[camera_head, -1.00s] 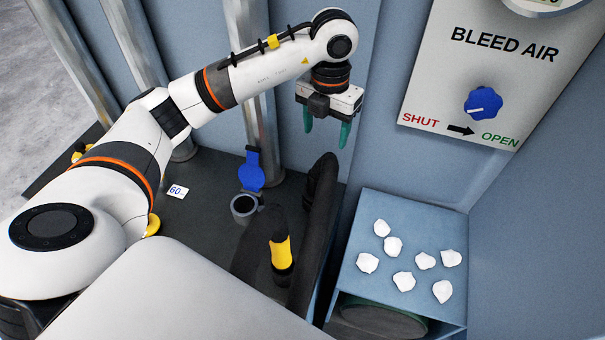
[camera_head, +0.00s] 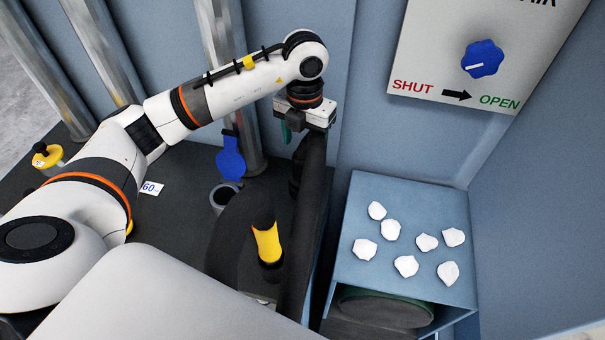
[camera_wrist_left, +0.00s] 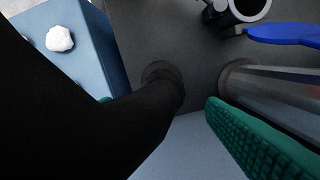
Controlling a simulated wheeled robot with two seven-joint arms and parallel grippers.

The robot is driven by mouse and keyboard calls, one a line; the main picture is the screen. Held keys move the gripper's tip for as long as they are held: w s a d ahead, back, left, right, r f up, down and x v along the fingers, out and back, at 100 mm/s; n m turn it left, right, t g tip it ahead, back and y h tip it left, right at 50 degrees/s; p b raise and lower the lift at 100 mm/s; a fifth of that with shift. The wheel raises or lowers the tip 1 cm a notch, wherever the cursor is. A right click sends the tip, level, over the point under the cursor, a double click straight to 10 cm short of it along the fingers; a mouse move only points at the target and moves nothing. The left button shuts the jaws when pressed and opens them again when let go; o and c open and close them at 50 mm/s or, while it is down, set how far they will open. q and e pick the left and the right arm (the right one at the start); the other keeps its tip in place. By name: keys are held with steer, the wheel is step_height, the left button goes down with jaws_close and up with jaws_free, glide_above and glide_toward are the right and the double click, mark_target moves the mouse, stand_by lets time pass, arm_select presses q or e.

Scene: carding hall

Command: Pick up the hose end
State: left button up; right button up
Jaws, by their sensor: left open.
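The hose end (camera_head: 268,243) is a black tip with a yellow band, standing near the middle front of the dark deck in the head view. The thick black hose (camera_head: 304,215) loops up beside it. My left gripper (camera_head: 303,137) is open, pointing down behind the top of the hose loop, apart from the yellow band. One green finger shows there; the hose hides the other. In the left wrist view the black hose (camera_wrist_left: 90,90) fills the left side, close to the camera and across one finger. The other green finger (camera_wrist_left: 255,140) is at the right. My right gripper is not in view.
A grey port (camera_head: 222,197) with a blue cap (camera_head: 231,158) stands left of the hose, near a metal pipe (camera_head: 222,60). A blue box (camera_head: 350,262) with several white lumps is at right. A panel with a blue knob (camera_head: 482,59) is above.

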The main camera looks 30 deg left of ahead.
mark_target(303, 155)
arm_select(q)
step_height(303, 155, down, 3)
steer(key=shift+a+f+p, duration=0.15)
steer(key=shift+f+p, duration=0.05)
steer(key=shift+p, duration=0.2)
steer(key=shift+s+f+p, duration=0.1)
steer(key=shift+f+p, duration=0.35)
steer(key=shift+f, duration=0.15)
step_height(303, 155, down, 4)
steer(key=shift+s+r+p, duration=0.1)
steer(key=shift+r+p, duration=0.1)
steer(key=shift+p, duration=0.6)
steer(key=shift+f, duration=0.35)
steer(key=shift+c, duration=0.6)
steer(key=c, duration=1.1)
